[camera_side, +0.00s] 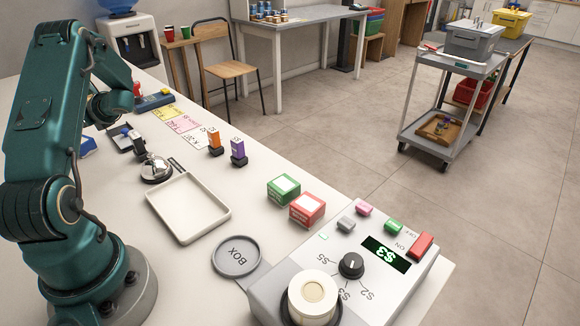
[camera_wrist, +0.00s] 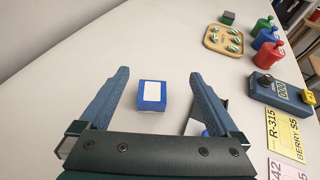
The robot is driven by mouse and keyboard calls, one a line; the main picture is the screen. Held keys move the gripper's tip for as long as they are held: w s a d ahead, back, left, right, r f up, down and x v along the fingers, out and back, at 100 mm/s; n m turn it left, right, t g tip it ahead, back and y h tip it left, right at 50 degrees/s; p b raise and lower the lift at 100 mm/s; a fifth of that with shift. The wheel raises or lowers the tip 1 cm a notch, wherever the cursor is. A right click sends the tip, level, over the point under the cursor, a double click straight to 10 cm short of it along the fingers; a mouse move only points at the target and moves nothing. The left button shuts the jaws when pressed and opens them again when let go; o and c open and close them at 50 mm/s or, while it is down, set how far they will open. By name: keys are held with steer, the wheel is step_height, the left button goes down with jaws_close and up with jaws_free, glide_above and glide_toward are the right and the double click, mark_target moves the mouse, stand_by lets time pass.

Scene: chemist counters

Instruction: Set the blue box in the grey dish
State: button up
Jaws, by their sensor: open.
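The blue box (camera_wrist: 152,96) with a white top label rests on the counter in the wrist view. It appears between the two fingers of my gripper (camera_wrist: 160,80), which are apart and hold nothing. I cannot tell how high the fingers are above it. In the side view part of a blue box (camera_side: 88,146) shows at the left, mostly hidden by my arm. The grey dish (camera_side: 218,262), round and marked BOX, lies empty at the near end of the counter, beside the device with the dial. It is not in the wrist view.
A cream tray (camera_side: 188,208), a bell (camera_side: 156,168), a green box (camera_side: 284,188) and a red box (camera_side: 307,208) stand between. The dial device (camera_side: 351,265) borders the dish. In the wrist view, a wooden tray (camera_wrist: 223,39) and colored bottles (camera_wrist: 266,37) stand farther back.

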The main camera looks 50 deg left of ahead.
mark_target(87, 145)
steer(key=f, duration=0.1)
steer(key=s+f, duration=0.1)
steer(key=f, duration=0.1)
steer(key=shift+f, duration=0.85)
steer(key=f, duration=0.1)
steer(key=a+f, duration=0.1)
steer(key=f, duration=0.1)
steer(key=shift+s+a+f+g, duration=0.15)
steer(key=shift+s+a+g, duration=0.05)
steer(key=shift+s+g, duration=0.1)
steer(key=shift+s+a+f, duration=0.15)
steer(key=shift+a+f, duration=0.05)
steer(key=shift+a, duration=0.4)
jaws_close()
steer(key=shift+r, duration=0.1)
